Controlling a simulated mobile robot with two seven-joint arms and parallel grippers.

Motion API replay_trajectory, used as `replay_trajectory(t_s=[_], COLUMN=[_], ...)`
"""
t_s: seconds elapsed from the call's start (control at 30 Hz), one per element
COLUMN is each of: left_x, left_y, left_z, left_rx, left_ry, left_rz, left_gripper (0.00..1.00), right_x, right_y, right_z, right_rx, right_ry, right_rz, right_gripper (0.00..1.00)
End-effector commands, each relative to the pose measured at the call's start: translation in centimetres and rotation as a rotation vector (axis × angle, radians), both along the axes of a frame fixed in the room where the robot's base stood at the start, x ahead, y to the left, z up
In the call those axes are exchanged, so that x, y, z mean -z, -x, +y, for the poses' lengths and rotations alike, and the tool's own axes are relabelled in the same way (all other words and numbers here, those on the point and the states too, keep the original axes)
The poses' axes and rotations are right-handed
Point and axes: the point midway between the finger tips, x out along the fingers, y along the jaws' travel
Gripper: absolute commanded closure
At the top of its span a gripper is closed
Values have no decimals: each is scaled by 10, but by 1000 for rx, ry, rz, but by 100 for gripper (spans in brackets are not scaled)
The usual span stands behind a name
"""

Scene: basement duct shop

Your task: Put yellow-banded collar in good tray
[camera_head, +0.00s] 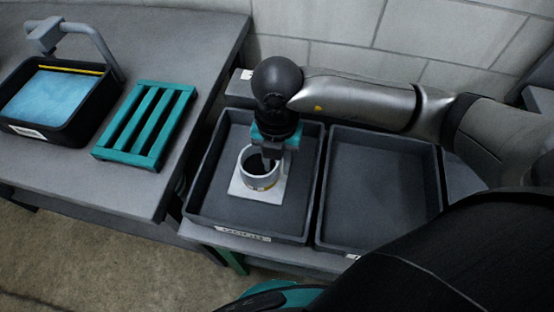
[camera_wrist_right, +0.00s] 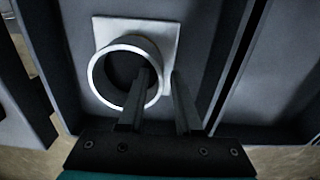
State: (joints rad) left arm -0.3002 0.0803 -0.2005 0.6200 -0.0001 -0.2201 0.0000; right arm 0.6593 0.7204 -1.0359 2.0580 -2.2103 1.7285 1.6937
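The collar (camera_head: 258,180) is a pale ring on a square white flange, with a yellowish band low on its side. It sits flange down in the left dark grey tray (camera_head: 203,196), whose front label is hard to read. In the wrist view, the collar (camera_wrist_right: 98,85) stands in the tray too. My right gripper (camera_head: 271,160) is at the collar's rim. In the wrist view, the right gripper (camera_wrist_right: 160,73) has one finger inside the ring and one outside, with visible gaps beside the wall, so it looks open. My left gripper is not seen.
A second grey tray (camera_head: 383,185) on the right is empty. On the bench to the left are a teal slatted rack (camera_head: 146,125) and a black bin (camera_head: 92,95) with a blue surface inside and a grey pipe arm. A block wall stands behind.

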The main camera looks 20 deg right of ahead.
Motion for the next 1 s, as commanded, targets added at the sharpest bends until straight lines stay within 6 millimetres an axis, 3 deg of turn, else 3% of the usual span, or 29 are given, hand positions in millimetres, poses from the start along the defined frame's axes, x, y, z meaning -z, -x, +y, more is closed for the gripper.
replay_trajectory(t_s=[0.17,0.7,1.0], left_x=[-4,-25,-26], left_y=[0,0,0], left_z=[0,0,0], left_rx=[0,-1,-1], left_ry=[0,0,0], left_rz=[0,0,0], left_gripper=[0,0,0], right_x=[-8,-111,-124], right_y=[-1,-1,0], right_z=[0,0,0], right_rx=[0,0,0], right_ry=[-1,-1,0], right_rz=[-3,-3,0], right_gripper=[67,67,67])
